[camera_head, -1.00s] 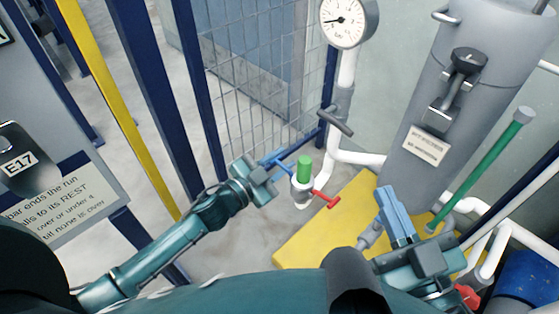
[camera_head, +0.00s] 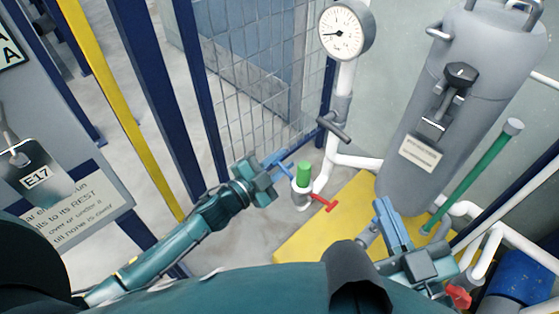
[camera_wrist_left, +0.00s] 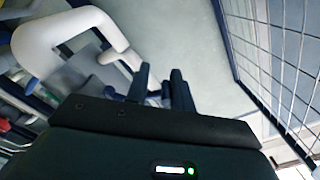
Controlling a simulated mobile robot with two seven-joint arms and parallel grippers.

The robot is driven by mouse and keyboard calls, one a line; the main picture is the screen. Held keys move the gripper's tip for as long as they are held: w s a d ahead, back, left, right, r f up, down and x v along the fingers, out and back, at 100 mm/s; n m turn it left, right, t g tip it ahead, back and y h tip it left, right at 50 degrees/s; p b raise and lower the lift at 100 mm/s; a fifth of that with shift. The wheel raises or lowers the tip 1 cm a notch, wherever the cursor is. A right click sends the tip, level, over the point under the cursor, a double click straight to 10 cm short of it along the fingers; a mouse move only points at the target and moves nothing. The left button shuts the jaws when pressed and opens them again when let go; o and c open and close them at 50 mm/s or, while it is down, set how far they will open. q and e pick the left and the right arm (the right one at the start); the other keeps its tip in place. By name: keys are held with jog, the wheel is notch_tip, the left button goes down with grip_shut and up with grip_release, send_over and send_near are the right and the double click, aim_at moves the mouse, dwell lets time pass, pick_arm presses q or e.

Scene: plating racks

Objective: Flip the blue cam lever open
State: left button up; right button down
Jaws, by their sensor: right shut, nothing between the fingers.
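A small grey and white fitting with a green top (camera_head: 304,175) and a red T-handle (camera_head: 325,202) stands near the middle of the head view. A blue lever-like piece (camera_head: 286,169) reaches from its left side toward my left gripper (camera_head: 277,159). That gripper's blue fingers overlap this piece, so I cannot separate the two clearly. In the left wrist view my left fingers (camera_wrist_left: 160,85) stand a little apart, and a bluish piece shows near their base. Whether they grip it is unclear. My right gripper (camera_head: 381,206) is shut and empty, over the yellow base.
A yellow base (camera_head: 325,228) lies under the grey tank (camera_head: 425,120). White pipes (camera_head: 350,160) and a gauge (camera_head: 341,33) rise behind the fitting. A mesh fence (camera_head: 255,90) stands behind my left gripper. A green bar (camera_head: 485,165) leans at the right.

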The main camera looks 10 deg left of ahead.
pick_arm(q)
jog(key=o, duration=0.5)
jog(key=shift+s+d+r, duration=0.2)
jog(key=shift+d, duration=0.15)
pick_arm(e)
jog(key=shift+r, duration=0.3)
pick_arm(q)
jog(key=shift+a, duration=0.15)
jog(key=shift+s+a, duration=0.2)
jog(key=shift+s, duration=0.15)
jog(key=p+v, duration=0.3)
jog(key=v, duration=0.9)
jog(key=shift+s+a+f, duration=0.1)
pick_arm(e)
jog(key=shift+s+d+f+n, duration=0.15)
jog(key=shift+s+d+n, duration=0.05)
jog(key=shift+n, duration=0.1)
